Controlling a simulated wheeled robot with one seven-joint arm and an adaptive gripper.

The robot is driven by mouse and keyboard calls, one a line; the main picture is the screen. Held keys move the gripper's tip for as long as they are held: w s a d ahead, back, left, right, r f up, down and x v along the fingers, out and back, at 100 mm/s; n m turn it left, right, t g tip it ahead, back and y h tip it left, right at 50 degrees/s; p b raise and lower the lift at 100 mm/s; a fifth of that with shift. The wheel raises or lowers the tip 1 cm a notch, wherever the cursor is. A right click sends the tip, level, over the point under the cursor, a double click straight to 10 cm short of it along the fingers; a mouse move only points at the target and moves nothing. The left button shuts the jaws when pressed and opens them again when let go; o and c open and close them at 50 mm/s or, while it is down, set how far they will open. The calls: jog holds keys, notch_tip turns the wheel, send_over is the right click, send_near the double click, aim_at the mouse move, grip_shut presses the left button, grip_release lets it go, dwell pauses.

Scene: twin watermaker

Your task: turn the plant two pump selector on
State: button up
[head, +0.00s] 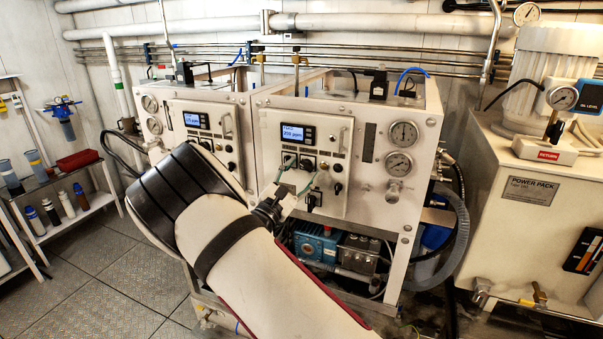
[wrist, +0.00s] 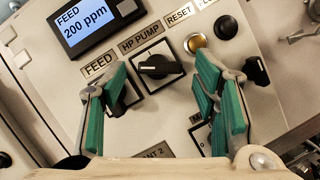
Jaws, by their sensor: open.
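The pump selector (wrist: 155,67) is a black rotary knob with a white pointer line on a square plate, under an "HP PUMP" label. Its pointer lies nearly level in the wrist view, where the panel is tilted. A plate ending in "ANT 2" (wrist: 158,150) shows lower down. My gripper (wrist: 162,62) is open and empty, its green-padded fingers on either side of the selector, apart from it. In the head view, my gripper (head: 300,178) is in front of the right-hand plant panel (head: 335,145). Whether the fingertips touch the panel cannot be told.
A FEED selector (wrist: 127,98) is partly hidden behind the left finger. A display (wrist: 84,28) reads 200 ppm. A reset button (wrist: 195,42), a black button (wrist: 226,27) and another knob (wrist: 257,71) sit to the right. The power pack (head: 535,205) stands at the right.

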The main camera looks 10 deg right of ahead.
jog(key=shift+w, duration=0.1)
jog(key=c, duration=1.2)
jog(key=shift+o, duration=0.2)
jog(key=shift+m, duration=0.4)
jog(key=m+g, duration=0.1)
jog(key=m, duration=0.1)
jog(key=m+g, duration=0.1)
jog(key=m, duration=0.1)
jog(key=m+g, duration=0.1)
jog(key=m, duration=0.2)
jog(key=shift+w+a+r+h, duration=0.15)
jog(key=shift+r+h, duration=0.1)
jog(key=shift+h, duration=0.05)
jog(key=m+g, duration=0.1)
jog(key=m, duration=0.2)
jog(key=m+g+y+p, duration=0.1)
jog(key=m, duration=0.1)
jog(key=shift+a+r+m+y, duration=0.1)
jog(key=shift+r+m+y, duration=0.1)
jog(key=shift+m+y, duration=0.15)
jog(key=o, duration=1.2)
jog(key=shift+c, duration=0.2)
